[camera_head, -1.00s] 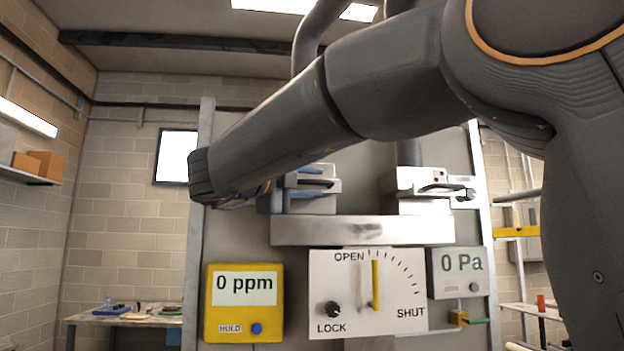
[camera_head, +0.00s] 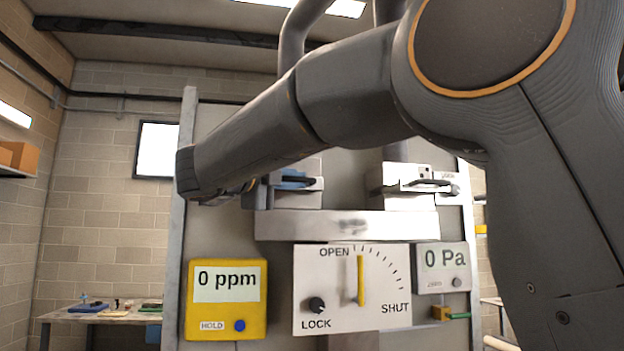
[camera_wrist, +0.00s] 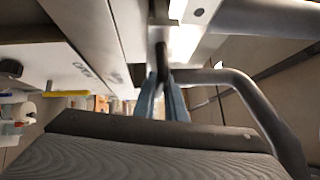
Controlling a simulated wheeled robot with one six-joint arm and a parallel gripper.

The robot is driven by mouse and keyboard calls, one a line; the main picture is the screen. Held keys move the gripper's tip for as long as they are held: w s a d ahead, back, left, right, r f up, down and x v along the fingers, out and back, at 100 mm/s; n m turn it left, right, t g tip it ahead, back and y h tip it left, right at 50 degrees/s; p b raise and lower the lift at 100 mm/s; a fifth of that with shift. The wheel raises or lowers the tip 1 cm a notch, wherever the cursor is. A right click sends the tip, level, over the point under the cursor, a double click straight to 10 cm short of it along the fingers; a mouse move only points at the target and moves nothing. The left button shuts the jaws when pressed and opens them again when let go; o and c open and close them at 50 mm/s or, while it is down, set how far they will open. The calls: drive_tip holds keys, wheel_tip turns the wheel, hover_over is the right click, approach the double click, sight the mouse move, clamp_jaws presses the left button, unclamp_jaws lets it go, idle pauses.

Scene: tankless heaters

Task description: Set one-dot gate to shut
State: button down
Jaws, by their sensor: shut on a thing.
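Two metal gate units sit side by side on the grey panel: a left gate (camera_head: 298,198) and a right gate (camera_head: 400,198). A small dark mark shows on the right gate's top plate; I cannot tell surely which gate bears one dot. My gripper (camera_head: 290,180) is at the left gate, its bluish fingers partly hidden by my forearm and wrist. In the wrist view, the fingers (camera_wrist: 162,92) are closed together on a dark handle (camera_wrist: 161,62) close to a white block (camera_wrist: 197,12) with one dark spot. The handle's far end is hidden.
Below the gates are a yellow 0 ppm meter (camera_head: 228,318), a white OPEN/SHUT dial plate (camera_head: 335,305) with a yellow pointer (camera_head: 360,281) upright near OPEN, a LOCK knob (camera_head: 317,305) and a 0 Pa meter (camera_head: 443,284). A curved grey pipe (camera_wrist: 262,105) runs close beside my gripper.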

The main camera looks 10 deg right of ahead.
drive_tip(key=shift+w+a, duration=0.1)
drive_tip(key=shift+w, duration=1.45)
drive_tip(key=c, duration=1.8)
unclamp_jaws()
drive_tip(key=b+v, duration=0.3)
drive_tip(key=v, duration=0.4)
drive_tip(key=shift+s+a+f, duration=0.1)
drive_tip(key=shift+s+a, duration=0.15)
drive_tip(key=shift+s, duration=0.05)
